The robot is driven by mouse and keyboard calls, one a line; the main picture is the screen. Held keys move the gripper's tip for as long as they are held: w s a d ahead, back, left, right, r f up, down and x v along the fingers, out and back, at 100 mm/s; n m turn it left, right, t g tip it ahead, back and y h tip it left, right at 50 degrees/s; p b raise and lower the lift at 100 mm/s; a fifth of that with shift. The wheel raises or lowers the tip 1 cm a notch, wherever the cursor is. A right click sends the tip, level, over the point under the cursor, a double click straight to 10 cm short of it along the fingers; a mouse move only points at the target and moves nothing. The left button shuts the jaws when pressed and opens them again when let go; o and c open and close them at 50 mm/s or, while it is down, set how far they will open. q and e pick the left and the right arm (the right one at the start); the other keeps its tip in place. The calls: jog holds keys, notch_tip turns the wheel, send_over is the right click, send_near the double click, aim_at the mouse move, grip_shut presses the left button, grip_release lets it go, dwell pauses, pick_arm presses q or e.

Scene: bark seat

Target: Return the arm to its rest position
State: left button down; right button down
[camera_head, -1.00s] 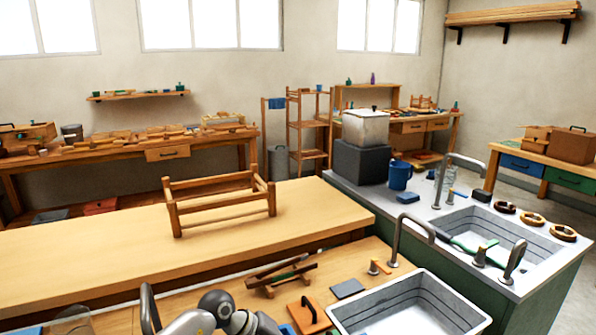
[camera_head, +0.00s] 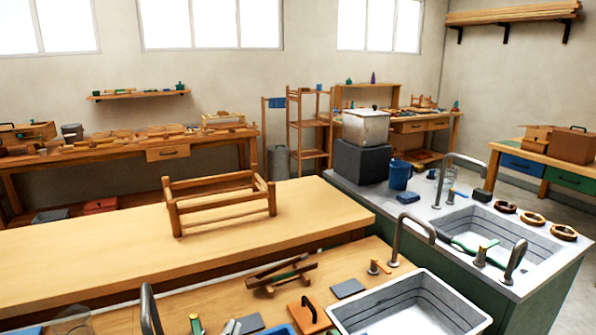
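Neither of my grippers shows in the head view, and no part of my arms is clearly visible. A wooden seat frame (camera_head: 220,202) with four short legs stands upright on the long light-wood bench (camera_head: 80,258). Nothing is touching the frame from above. Whether my grippers are open or shut is hidden.
On the lower near worktop lie an orange board with a dark handle (camera_head: 308,314), a wooden rack (camera_head: 280,272), small hand tools (camera_head: 232,327) and a clear jar (camera_head: 72,320). A grey basin (camera_head: 425,310) and a sink counter with taps stand at right. Most of the long bench is clear.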

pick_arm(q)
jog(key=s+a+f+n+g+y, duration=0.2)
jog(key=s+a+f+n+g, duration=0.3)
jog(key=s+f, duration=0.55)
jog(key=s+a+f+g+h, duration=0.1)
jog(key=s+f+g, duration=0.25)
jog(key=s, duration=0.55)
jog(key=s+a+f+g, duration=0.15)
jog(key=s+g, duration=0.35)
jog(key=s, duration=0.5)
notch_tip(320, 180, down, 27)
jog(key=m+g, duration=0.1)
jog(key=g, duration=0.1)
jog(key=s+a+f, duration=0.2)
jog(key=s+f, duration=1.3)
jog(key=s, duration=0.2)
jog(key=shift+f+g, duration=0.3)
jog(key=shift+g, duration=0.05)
